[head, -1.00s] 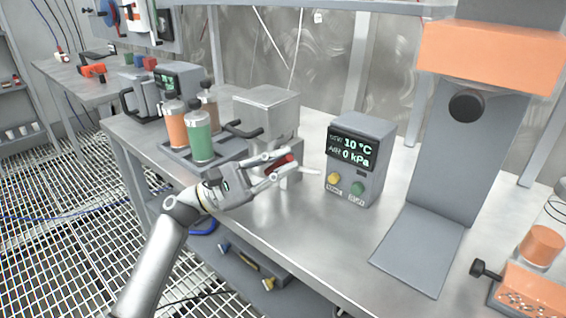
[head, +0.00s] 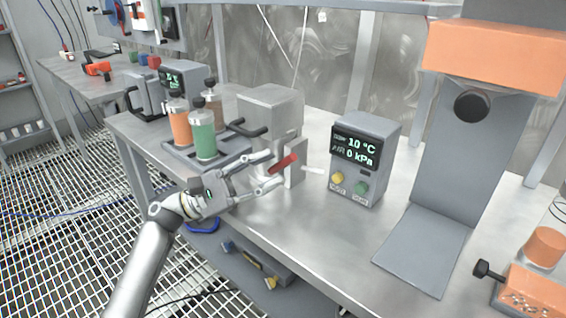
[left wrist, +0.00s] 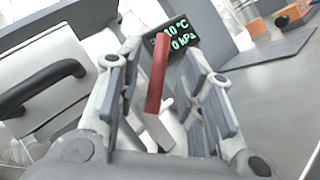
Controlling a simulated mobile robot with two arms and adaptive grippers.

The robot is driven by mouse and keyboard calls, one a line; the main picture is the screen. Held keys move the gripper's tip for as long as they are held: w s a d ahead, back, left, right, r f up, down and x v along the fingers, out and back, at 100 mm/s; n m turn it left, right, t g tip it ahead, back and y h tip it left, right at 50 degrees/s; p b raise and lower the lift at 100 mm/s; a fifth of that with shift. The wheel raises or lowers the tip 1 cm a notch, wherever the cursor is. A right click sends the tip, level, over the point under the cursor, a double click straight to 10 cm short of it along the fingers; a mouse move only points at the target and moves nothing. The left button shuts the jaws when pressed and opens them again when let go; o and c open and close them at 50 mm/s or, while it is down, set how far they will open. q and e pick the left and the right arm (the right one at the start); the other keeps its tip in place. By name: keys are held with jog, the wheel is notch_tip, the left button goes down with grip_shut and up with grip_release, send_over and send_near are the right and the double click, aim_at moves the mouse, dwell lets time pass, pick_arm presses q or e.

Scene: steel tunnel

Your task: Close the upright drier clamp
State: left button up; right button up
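The drier is a grey metal box (head: 268,112) with a black handle, standing on the steel bench. Its clamp has a red handle (head: 284,162) beside a pale upright plate (head: 296,160) at the drier's right front. The red handle slopes up to the right in the head view. My left gripper (head: 274,172) is open around the red handle. In the left wrist view the red handle (left wrist: 157,75) stands between my spread fingers (left wrist: 160,100), with gaps visible on both sides. A pale metal clamp part (left wrist: 155,130) lies below it. My right gripper is not in view.
A grey control box (head: 362,160) reading 10 °C and 0 kPa stands right of the clamp. A tray (head: 226,157) of coloured cylinders stands left. A grey stand with an orange head (head: 492,55) is at right. The front bench strip is clear.

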pick_arm(q)
jog(key=v, duration=0.7)
jog(key=shift+s+a+f, duration=0.1)
jog(key=shift+a+f, duration=0.05)
jog(key=shift+a, duration=0.2)
